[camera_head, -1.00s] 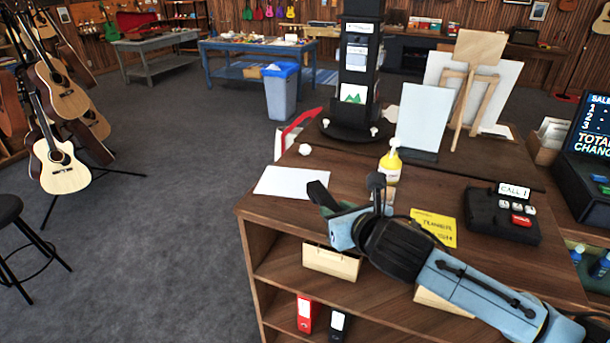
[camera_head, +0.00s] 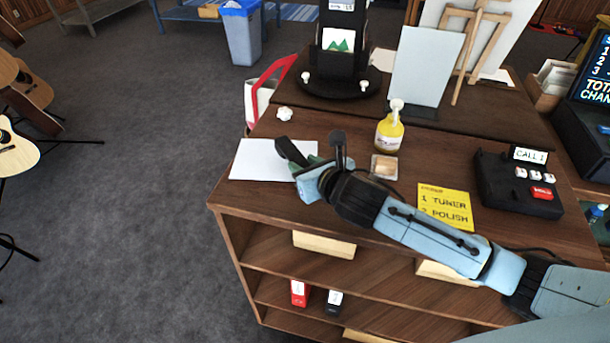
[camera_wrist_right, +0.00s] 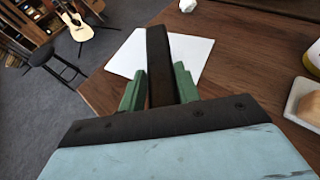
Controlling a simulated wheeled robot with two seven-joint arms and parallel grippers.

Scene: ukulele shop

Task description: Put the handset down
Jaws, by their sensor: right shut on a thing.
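My right gripper (camera_head: 308,162) is shut on the dark handset (camera_head: 290,152), held above the front left of the wooden counter (camera_head: 265,200). In the right wrist view, the handset (camera_wrist_right: 159,60) is a long dark bar pointing away between the green fingers (camera_wrist_right: 158,88); its near end is hidden by the gripper. Behind it lies a white paper sheet (camera_head: 262,160), also in the wrist view (camera_wrist_right: 190,52). I cannot tell whether handset and sheet touch. A black call box (camera_head: 518,186) with a "CALL 1" display stands at the counter's right. My left gripper is out of view.
A yellow pump bottle (camera_head: 389,133), a small dish with a tan block (camera_head: 384,167) and a yellow note (camera_head: 445,206) are near my right arm. A white crumpled ball (camera_head: 284,113) lies behind the sheet. A black display stand (camera_head: 340,75) and panel (camera_head: 427,70) stand further back.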

